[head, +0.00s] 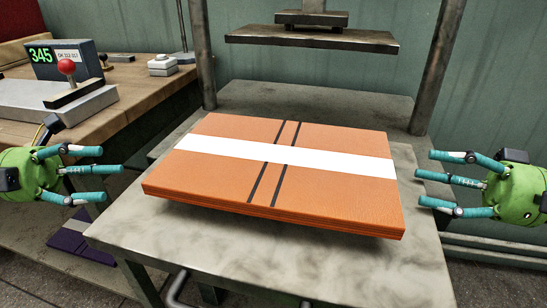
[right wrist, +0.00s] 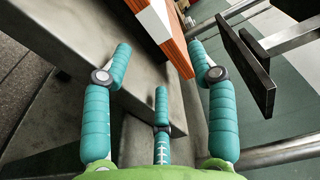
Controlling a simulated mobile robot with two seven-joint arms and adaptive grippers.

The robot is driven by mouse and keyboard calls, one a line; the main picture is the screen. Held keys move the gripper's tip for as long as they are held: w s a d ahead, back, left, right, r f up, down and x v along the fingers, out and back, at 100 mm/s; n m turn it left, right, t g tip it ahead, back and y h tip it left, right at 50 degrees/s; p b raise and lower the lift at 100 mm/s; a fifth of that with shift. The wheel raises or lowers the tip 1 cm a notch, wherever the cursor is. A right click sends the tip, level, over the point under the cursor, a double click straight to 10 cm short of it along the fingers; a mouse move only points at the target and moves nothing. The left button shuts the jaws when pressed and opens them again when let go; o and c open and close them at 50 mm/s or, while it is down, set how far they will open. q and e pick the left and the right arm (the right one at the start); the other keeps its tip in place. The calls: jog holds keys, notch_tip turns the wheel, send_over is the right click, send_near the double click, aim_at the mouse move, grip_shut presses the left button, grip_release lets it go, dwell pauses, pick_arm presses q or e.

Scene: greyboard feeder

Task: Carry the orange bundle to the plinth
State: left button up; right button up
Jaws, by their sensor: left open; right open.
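The orange bundle (head: 340,145) is a flat, layered slab with a white band and two thin black straps. It lies over the grey mottled table (head: 330,268) in the middle of the head view, with a dark shadow beneath its front edge. My left gripper (head: 112,169) is open and empty, left of the bundle and apart from it. My right gripper (head: 422,175) is open and empty, just right of the bundle, fingers toward its side. In the right wrist view the bundle's corner (right wrist: 176,55) shows beyond the open fingers (right wrist: 160,62). I cannot tell which surface is the plinth.
A press plate (head: 312,40) hangs behind and above the bundle, between two metal posts (head: 430,80). A wooden bench (head: 135,95) at left carries a display box (head: 60,60), a red-knobbed lever (head: 67,67) and a white button box (head: 162,65). A purple slab (head: 82,238) lies low at left.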

aim_at(156, 170)
pick_arm(q)
jog(key=d, duration=0.9)
jog(key=shift+w+d, duration=0.25)
jog(key=shift+w, duration=0.05)
pick_arm(e)
jog(key=x, duration=0.5)
jog(key=shift+w+a, duration=0.15)
jog(key=shift+a, duration=0.15)
pick_arm(q)
grip_shut()
pick_arm(e)
grip_shut()
pick_arm(q)
jog(key=shift+r, duration=0.1)
pick_arm(e)
jog(key=shift+r, duration=0.1)
